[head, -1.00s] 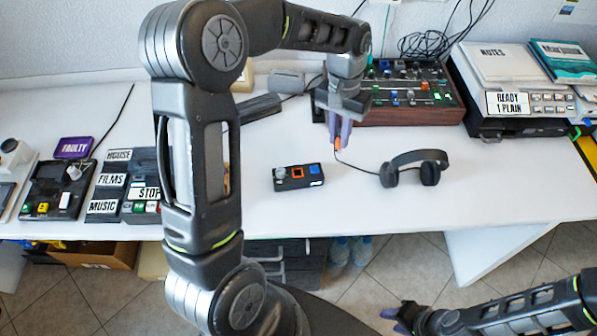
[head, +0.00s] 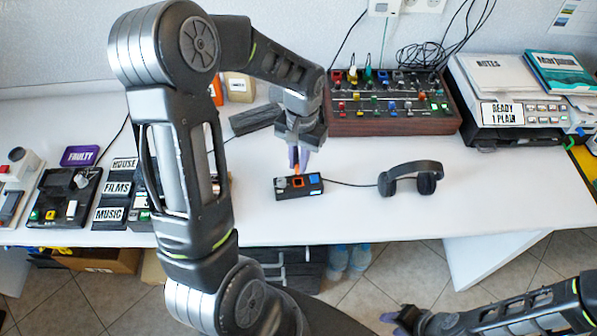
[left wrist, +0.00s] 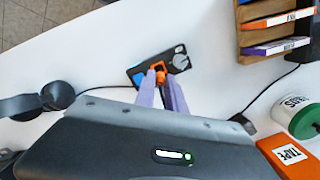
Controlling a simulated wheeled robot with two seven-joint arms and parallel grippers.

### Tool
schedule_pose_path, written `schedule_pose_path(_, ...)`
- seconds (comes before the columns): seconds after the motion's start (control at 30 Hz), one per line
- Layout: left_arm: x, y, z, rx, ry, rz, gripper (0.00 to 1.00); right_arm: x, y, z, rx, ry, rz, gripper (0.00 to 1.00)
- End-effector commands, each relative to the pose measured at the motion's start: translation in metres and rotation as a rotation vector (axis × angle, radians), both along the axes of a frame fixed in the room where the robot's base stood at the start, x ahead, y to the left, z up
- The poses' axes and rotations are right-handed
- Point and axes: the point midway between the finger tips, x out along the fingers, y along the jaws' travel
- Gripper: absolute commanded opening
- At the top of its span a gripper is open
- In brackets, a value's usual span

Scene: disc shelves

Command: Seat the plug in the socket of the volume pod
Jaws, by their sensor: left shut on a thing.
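The volume pod (head: 309,190) is a small black box on the white table, with a grey knob, an orange-framed socket (head: 298,182) and a blue square on top. My left gripper (head: 298,158) is shut on the orange plug (head: 297,169), just above or at the pod's back edge near the socket. In the left wrist view the purple fingers (left wrist: 162,88) hold the plug (left wrist: 160,73) over the pod (left wrist: 139,74). The fingers and plug hide part of the socket, so I cannot tell whether they touch. My right gripper (head: 398,318) is low at the front, its opening unclear.
A mixer (head: 392,124) stands behind, and a printer-like box (head: 515,118) at back right. Button boxes (head: 62,198) sit at left. The table between pod and front edge is clear.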

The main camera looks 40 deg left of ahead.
Motion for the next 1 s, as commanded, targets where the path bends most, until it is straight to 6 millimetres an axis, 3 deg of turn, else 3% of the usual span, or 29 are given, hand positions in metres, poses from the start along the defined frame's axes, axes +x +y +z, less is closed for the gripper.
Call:
schedule_pose_path(0.1,0.000,0.000,-0.009,0.000,0.001,0.000,0.00,0.000,0.000,0.002,-0.001,0.001,0.000,0.36)
schedule_pose_path(0.43,0.000,0.000,-0.014,0.000,0.000,-0.001,0.00,0.000,0.000,0.002,-0.001,0.001,-0.001,0.36)
schedule_pose_path(0.7,0.000,0.000,-0.046,0.000,0.001,0.000,0.00,-0.001,0.000,0.006,-0.002,0.003,0.000,0.36)
schedule_pose_path(0.93,0.001,0.000,-0.047,0.000,-0.002,0.000,0.00,-0.001,0.000,0.006,-0.002,0.003,-0.001,0.36)
schedule_pose_path(0.97,0.001,0.000,-0.047,0.000,-0.002,0.000,0.17,-0.001,0.000,0.006,-0.002,0.003,-0.001,0.36)
schedule_pose_path(1.0,0.001,0.000,-0.047,0.000,-0.002,0.000,0.20,-0.001,0.000,0.006,-0.002,0.003,-0.001,0.36)
